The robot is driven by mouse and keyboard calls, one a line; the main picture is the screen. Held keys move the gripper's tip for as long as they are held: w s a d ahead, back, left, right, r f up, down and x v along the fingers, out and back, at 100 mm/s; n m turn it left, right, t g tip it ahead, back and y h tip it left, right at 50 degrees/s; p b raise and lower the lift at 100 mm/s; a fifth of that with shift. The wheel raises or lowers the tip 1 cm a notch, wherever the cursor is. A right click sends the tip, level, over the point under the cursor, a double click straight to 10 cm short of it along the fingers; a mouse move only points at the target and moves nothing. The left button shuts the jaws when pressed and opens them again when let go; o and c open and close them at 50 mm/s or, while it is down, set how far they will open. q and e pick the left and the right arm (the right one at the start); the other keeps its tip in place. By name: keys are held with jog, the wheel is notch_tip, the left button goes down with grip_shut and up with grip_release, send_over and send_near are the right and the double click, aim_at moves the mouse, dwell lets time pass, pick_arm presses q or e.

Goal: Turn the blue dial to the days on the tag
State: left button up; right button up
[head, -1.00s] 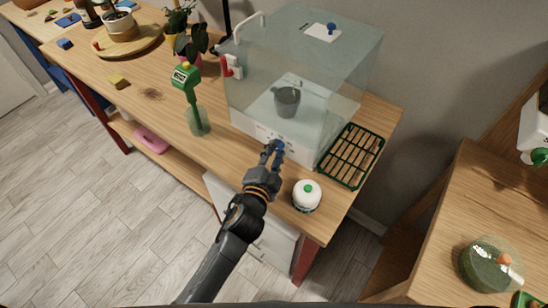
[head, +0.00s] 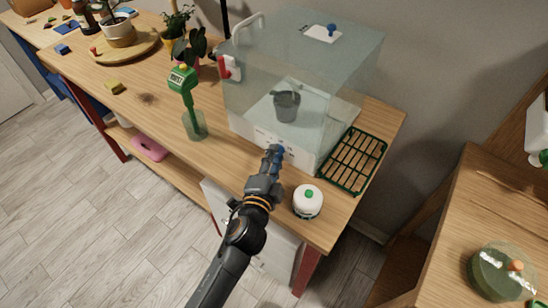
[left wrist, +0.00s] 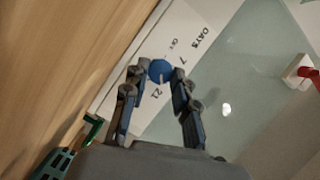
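The blue dial (left wrist: 160,70) sits on the white front panel (left wrist: 190,38) of a clear glass case (head: 300,60). The panel is printed with DAYS, 7, 21 and a partly hidden word. My left gripper (head: 275,150) is at the panel; in the left wrist view (left wrist: 160,72) its two fingertips lie on either side of the dial and appear to touch it. I cannot tell where the dial points. A green stake with a small pale tag (head: 178,78) stands in a glass (head: 194,126); its writing is too small to read. My right gripper is out of view.
A white pot with a green top (head: 307,202) stands close right of my left gripper. A green slatted tray (head: 353,160) lies right of the case. A red-and-white latch (head: 229,67) is on the case.

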pick_arm(q)
jog(key=o, duration=0.4)
jog(key=shift+c, duration=0.2)
jog(key=v, duration=1.2)
jog(key=shift+s, duration=0.1)
